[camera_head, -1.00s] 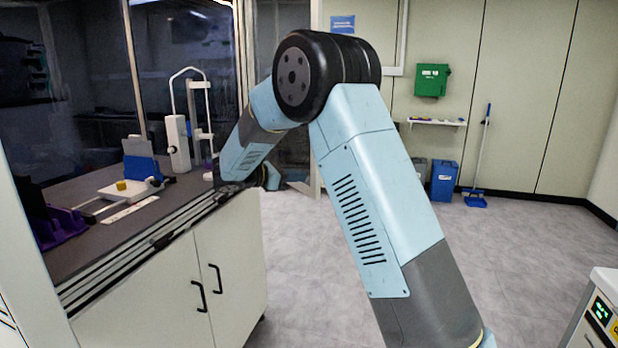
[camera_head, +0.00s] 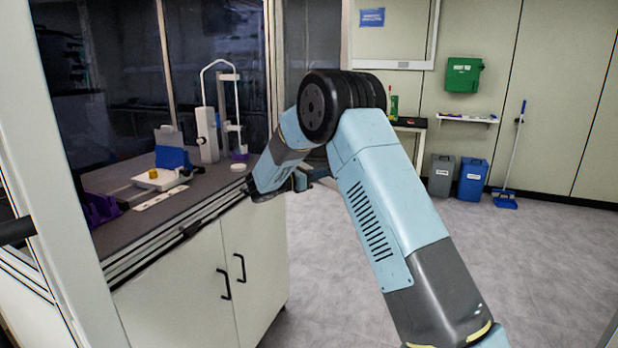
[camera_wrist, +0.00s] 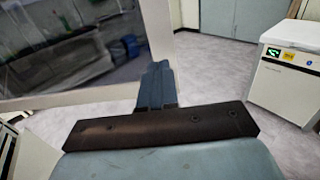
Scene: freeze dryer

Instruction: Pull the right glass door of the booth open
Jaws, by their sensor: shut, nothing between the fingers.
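In the wrist view, a glass panel (camera_wrist: 75,50) in a white frame (camera_wrist: 158,28) fills the upper left; I take it for a booth door but cannot tell which. My gripper (camera_wrist: 157,75) is shut and empty, in front of the frame's lower right corner. I cannot tell whether it touches the frame. In the head view, a white post (camera_head: 62,185) stands at the left edge, with a black handle (camera_head: 15,231) beside it.
The dark bench (camera_head: 125,232) carries a white stand (camera_head: 208,135), a blue block (camera_head: 172,158) and purple racks, above cabinet doors (camera_head: 250,255). Grey and blue bins (camera_head: 472,178) stand at the back wall. A white cabinet (camera_wrist: 285,75) shows in the wrist view. The floor on the right is clear.

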